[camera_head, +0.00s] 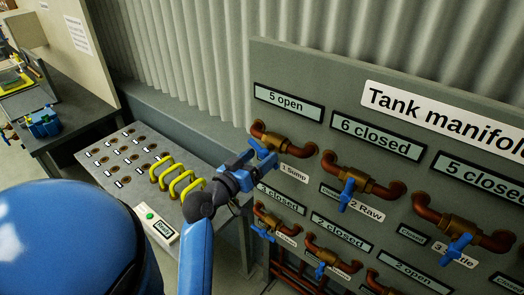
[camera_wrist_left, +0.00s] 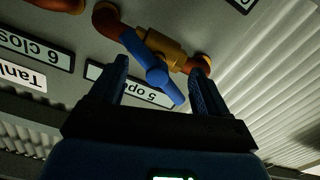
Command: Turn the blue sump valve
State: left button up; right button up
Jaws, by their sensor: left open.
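The sump valve (camera_head: 270,138) is a brass body on copper piping at the upper left of the manifold panel, with a "1 Sump" tag beside it and a "5 open" plate above. Its blue lever handle is partly hidden by my left gripper (camera_head: 254,163) in the head view. In the left wrist view the blue handle (camera_wrist_left: 155,72) runs slantwise across the brass body. My left gripper (camera_wrist_left: 162,85) is open there, with one finger on each side of the handle and a visible gap to each. My right gripper is out of view.
The grey panel (camera_head: 330,109) carries several similar blue-handled valves close by, including the "2 Raw" valve (camera_head: 347,190) to the right. A grey table (camera_head: 120,135) with yellow hoops (camera_head: 176,180) stands to the left. A corrugated wall is behind.

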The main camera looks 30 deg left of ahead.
pick_arm(q)
jog(key=shift+w+d+r, duration=0.15)
jog(key=shift+w+d, duration=0.15)
jog(key=shift+w, duration=0.4)
